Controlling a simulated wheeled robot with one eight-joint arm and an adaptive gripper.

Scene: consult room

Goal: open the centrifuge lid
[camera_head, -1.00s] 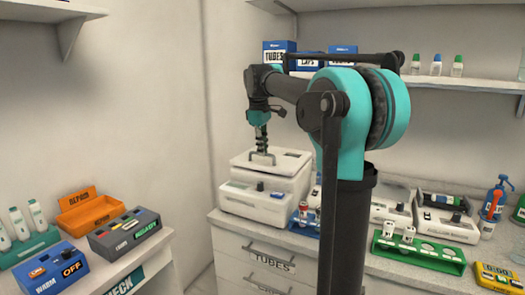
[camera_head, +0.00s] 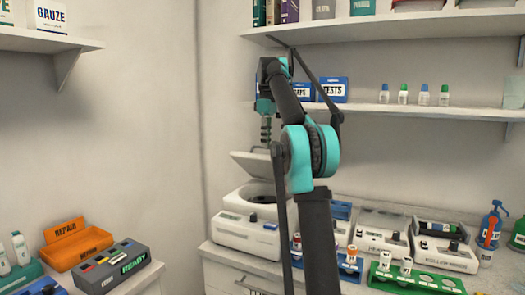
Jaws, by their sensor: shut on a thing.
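The white centrifuge (camera_head: 243,233) stands on the counter left of centre, with its round dark bowl partly showing. Its pale lid (camera_head: 248,162) is raised and tilted above the bowl, with a clear gap between the lid and the body at the front. My gripper (camera_head: 266,144) points down at the upper side of the lid and is shut on the lid handle. The handle itself is too small to make out. My arm hides the right part of the centrifuge and lid.
A blue rack with tubes (camera_head: 348,264) stands right of the centrifuge, partly behind my arm. The heater (camera_head: 382,235), roller (camera_head: 447,250) and green rack (camera_head: 412,281) stand farther right. A shelf (camera_head: 430,110) with boxes and bottles runs above the counter, near my raised arm.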

